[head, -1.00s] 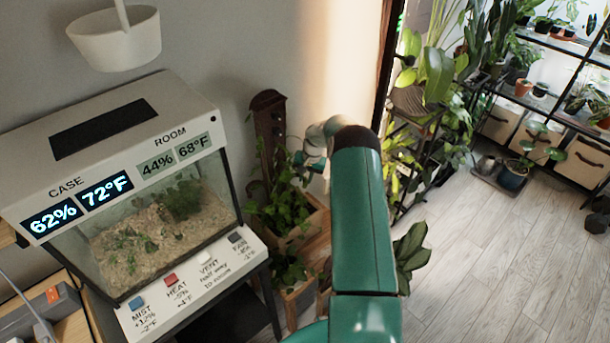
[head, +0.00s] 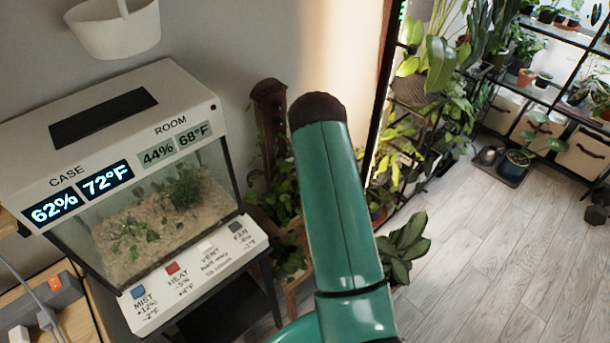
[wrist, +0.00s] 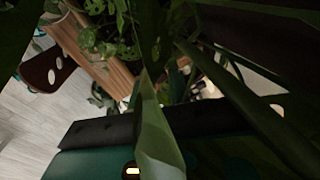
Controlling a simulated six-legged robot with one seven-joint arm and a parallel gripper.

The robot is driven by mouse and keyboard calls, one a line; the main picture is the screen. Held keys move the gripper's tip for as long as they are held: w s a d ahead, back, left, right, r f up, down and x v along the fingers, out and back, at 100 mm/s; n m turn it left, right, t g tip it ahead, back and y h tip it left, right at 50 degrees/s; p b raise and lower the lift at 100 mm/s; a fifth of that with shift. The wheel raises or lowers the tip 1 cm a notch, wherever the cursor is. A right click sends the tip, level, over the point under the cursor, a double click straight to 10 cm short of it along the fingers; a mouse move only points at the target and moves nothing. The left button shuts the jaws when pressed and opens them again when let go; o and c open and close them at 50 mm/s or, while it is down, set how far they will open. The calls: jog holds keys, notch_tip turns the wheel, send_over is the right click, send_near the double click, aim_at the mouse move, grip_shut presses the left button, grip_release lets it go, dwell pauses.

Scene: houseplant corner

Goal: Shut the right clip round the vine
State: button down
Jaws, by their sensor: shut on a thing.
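The vine (head: 285,205) is green and leafy, growing in a wooden planter (head: 289,238) by a dark brown wooden post (head: 270,105). My teal arm covers part of it. In the wrist view, vine leaves (wrist: 105,40) hang beside a wooden plank (wrist: 95,58). My gripper (wrist: 155,128) shows there as a dark bar with teal behind it. A long pale green leaf crosses right in front of it. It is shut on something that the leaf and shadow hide. In the head view my arm hides the gripper. I cannot make out the right clip in either view.
A glass case (head: 140,215) with a white lid and control panel stands at left. A white hanging pot (head: 113,27) is above it. Plant shelves (head: 535,90) stand at back right. The wooden floor (head: 480,260) at right is mostly clear.

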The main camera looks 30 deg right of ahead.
jog(key=shift+s+a+m, duration=0.1)
jog(key=shift+s+m, duration=0.05)
jog(key=shift+m, duration=0.45)
jog(key=c, duration=1.5)
grip_release()
jog(key=shift+o, duration=0.9)
jog(key=shift+a, duration=0.15)
notch_tip(320, 180, up, 14)
jog(key=s, duration=0.2)
jog(key=shift+s+a+f, duration=0.2)
jog(key=shift+s+a, duration=0.05)
jog(key=shift+a, duration=0.05)
jog(key=shift+c, duration=0.4)
